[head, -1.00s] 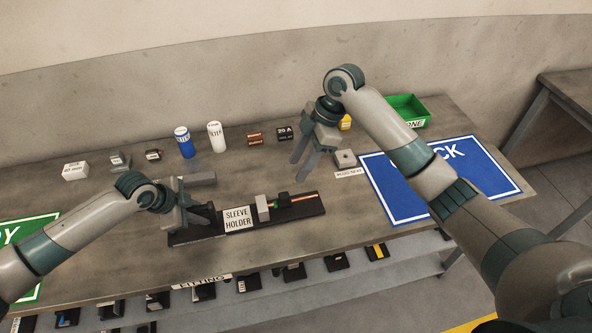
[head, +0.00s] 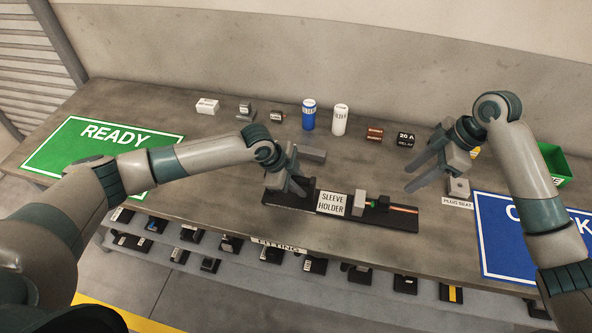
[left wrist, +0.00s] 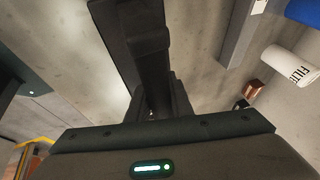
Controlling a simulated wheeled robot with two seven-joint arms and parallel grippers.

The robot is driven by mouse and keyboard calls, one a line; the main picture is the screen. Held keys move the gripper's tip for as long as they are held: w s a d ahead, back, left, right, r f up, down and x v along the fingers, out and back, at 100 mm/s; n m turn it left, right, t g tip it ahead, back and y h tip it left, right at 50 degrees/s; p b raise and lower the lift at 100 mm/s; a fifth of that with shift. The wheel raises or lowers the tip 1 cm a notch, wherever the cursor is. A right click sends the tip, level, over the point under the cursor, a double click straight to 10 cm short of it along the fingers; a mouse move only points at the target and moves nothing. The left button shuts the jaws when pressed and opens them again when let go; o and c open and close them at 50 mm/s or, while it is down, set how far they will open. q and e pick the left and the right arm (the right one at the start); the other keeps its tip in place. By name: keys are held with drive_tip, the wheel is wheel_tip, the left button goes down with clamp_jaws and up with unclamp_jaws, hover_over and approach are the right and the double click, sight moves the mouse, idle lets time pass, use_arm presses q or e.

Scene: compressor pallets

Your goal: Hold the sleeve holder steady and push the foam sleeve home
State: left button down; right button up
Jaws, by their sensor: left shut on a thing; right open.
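The sleeve holder (head: 333,203) is a long black base with a white label, lying near the front edge of the table. A short black piece (head: 379,204), apparently the foam sleeve, sits around the rod, apart from the block. My left gripper (head: 288,189) is shut on the holder's left end; its fingers hide the grip point. The left wrist view shows a dark bar (left wrist: 150,45) at that gripper. My right gripper (head: 420,174) is open and empty, above and behind the holder's right end.
The plug seat (head: 458,188) stands just right of my right gripper. Cans, small boxes and a relay (head: 405,140) line the back. A green READY mat (head: 95,145) lies left, a blue mat (head: 505,235) right, and a green bin (head: 553,165) behind it.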

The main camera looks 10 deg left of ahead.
use_arm(q)
drive_tip(key=c, duration=1.5)
unclamp_jaws()
drive_tip(key=shift+s+f, duration=0.2)
drive_tip(key=shift+f, duration=0.15)
drive_tip(key=shift+a+r, duration=0.15)
drive_tip(key=shift+r, duration=0.25)
drive_tip(key=v, duration=1.1)
drive_tip(key=shift+w+r, duration=0.1)
drive_tip(key=shift+r, duration=0.2)
drive_tip(key=shift+a, duration=0.15)
